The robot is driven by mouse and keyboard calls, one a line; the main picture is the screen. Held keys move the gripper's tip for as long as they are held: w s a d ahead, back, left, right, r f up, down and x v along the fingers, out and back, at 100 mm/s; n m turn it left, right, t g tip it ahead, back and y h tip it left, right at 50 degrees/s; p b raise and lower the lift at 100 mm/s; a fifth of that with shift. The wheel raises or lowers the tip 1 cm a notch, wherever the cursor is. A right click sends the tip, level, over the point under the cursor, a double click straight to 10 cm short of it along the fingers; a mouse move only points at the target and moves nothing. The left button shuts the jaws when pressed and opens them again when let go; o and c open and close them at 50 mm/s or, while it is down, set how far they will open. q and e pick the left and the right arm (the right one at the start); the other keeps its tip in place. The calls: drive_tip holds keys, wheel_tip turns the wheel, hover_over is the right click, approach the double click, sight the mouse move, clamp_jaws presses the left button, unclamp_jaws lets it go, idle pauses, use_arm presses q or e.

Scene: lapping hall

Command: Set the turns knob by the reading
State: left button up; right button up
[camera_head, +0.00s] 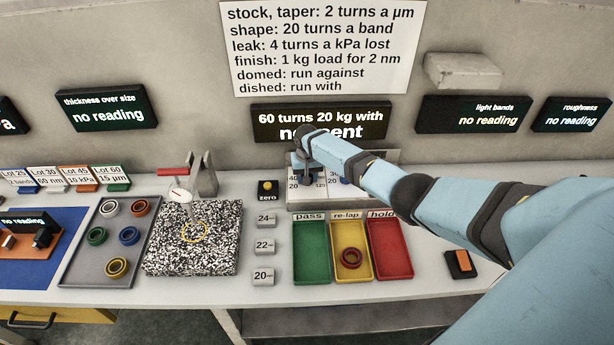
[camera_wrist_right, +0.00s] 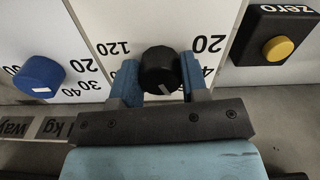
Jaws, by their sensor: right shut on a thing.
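The black turns knob (camera_wrist_right: 161,70) sits on a white dial panel in the right wrist view, with 120, 20 and 40 among its printed numbers. Its short white mark points toward the bottom of that view. My right gripper (camera_wrist_right: 158,80) is shut on it, one blue finger on each side. In the head view my right gripper (camera_head: 304,152) covers the knob. The display (camera_head: 320,122) above reads "60 turns 20 kg with"; its lower line is partly hidden by my arm. The wall sheet (camera_head: 322,45) reads "stock, taper: 2 turns a µm" and "shape: 20 turns a band". My left gripper is out of view.
A blue knob (camera_wrist_right: 39,77) and the yellow zero button (camera_wrist_right: 278,49) flank the black knob. Green (camera_head: 311,252), yellow (camera_head: 338,270) and red (camera_head: 390,250) trays stand in front; the yellow one holds a red ring (camera_head: 351,258). A grey tray (camera_head: 85,268) holds several rings.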

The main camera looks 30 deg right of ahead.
drive_tip(key=o, duration=0.9)
drive_tip(key=shift+o, duration=0.2)
wheel_tip(320, 180, up, 14)
